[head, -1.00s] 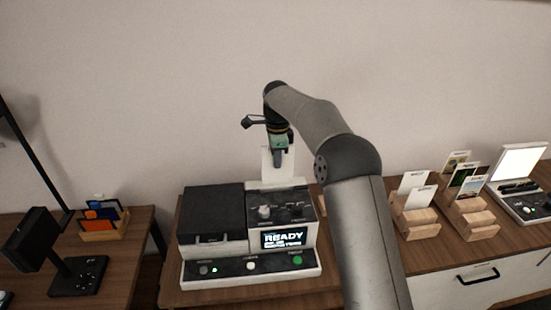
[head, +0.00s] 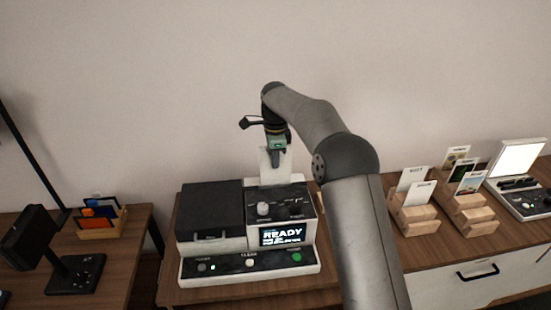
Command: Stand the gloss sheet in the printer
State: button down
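A white sheet (head: 267,167) stands upright at the back of the printer (head: 281,208), above its right-hand section. The printer's screen reads "READY". My gripper (head: 276,158) points down over the printer, with its fingers at the top part of the sheet, and appears shut on it. The sheet's lower edge meets the back of the printer; I cannot tell how deep it sits in any slot. No wording on the sheet is readable.
Wooden card holders (head: 415,217) with upright white sheets and picture cards stand at right, beside a lit panel (head: 521,160). A holder with coloured cards (head: 98,222) and a black stand device (head: 72,275) are on the left table. A gap separates the tables.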

aim_at(275, 184)
jog(key=shift+f, duration=0.3)
dwell(0.5)
jog(key=shift+f+b, duration=1.65)
jog(key=shift+f, duration=1.45)
jog(key=c, duration=1.6)
grip_release()
jog(key=shift+o, duration=0.2)
notch_tip(275, 184, up, 9)
jog(key=p, duration=0.7)
